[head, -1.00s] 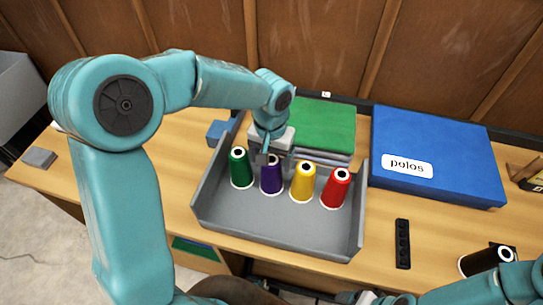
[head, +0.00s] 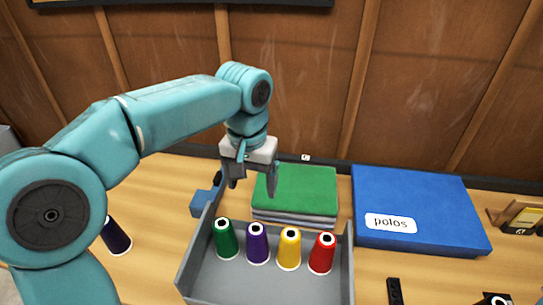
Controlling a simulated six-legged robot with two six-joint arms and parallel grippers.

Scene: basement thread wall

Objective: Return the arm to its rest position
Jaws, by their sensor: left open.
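My left gripper (head: 252,186) is open and empty, jaws pointing down. In the picture it hangs above the back edge of the grey tray (head: 183,272), just left of the folded green cloth stack. My left arm reaches in from the left, with its elbow raised high. A green spool (head: 227,240), a purple spool (head: 258,244), a yellow spool (head: 288,250) and a red spool (head: 321,254) stand upright in a row in the tray, apart from the gripper. My right gripper is not in view.
The green cloth stack (head: 300,188) lies behind the tray, and a blue box labelled polos (head: 420,207) lies to the right. A dark spool (head: 116,238) stands left, partly hidden by my arm. A blue block (head: 202,203) is near the tray. A wooden wall closes the back.

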